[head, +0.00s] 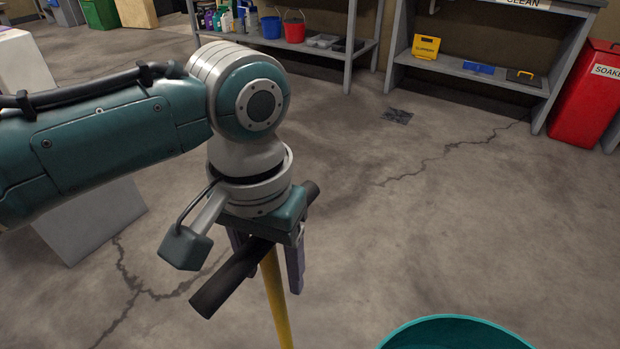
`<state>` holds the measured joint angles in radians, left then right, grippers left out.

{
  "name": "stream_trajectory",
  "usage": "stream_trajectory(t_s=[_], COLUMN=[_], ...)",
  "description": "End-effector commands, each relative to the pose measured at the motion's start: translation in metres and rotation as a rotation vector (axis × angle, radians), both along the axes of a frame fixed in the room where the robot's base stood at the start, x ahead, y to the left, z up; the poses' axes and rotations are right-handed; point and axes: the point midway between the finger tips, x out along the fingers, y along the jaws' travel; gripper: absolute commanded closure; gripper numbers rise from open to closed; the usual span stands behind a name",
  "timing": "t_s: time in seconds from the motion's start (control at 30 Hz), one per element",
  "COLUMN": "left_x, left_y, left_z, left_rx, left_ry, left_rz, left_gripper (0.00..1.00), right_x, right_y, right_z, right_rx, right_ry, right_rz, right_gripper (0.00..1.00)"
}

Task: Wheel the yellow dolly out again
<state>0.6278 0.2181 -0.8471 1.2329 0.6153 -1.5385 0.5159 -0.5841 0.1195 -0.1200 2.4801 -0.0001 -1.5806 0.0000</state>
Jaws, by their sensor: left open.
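The yellow dolly shows only as its upright yellow pole (276,300) and a black crossbar handle (232,280) at the lower middle of the head view. The pole runs out of the bottom edge, so the dolly's base and anything on it are out of sight. My left gripper (268,265) points down at the handle, with its purple fingers open around the crossbar near the pole. I cannot tell whether the fingers touch the bar. My left wrist hides part of the handle. My right gripper is not in view.
The concrete floor (400,240) is cracked and clear ahead and to the right, with a small drain grate (397,116). Shelving with a blue bucket (271,27) and a red bucket (294,30) stands behind.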

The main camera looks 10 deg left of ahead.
Motion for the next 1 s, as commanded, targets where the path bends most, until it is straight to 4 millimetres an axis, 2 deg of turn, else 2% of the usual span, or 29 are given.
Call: stream_trajectory(t_s=[0.1, 0.37, 0.9, 1.0], left_x=[0.0001, 0.0000, 0.0001, 0.0002], left_y=[-0.0006, -0.0006, -0.0004, -0.0003], left_z=[-0.0082, -0.0086, -0.0084, -0.0083], left_rx=[0.000, 0.000, 0.000, 0.000], left_ry=[-0.001, -0.001, -0.001, -0.001], left_rz=[-0.001, -0.001, -0.001, -0.001], left_gripper=[0.38, 0.38, 0.98, 1.00], right_x=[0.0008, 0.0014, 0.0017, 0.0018], right_y=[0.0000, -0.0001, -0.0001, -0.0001], right_z=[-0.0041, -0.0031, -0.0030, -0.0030], right_rx=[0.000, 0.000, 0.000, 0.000], right_ry=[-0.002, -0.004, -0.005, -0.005], right_rz=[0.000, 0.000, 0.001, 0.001], right_gripper=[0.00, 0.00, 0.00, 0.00])
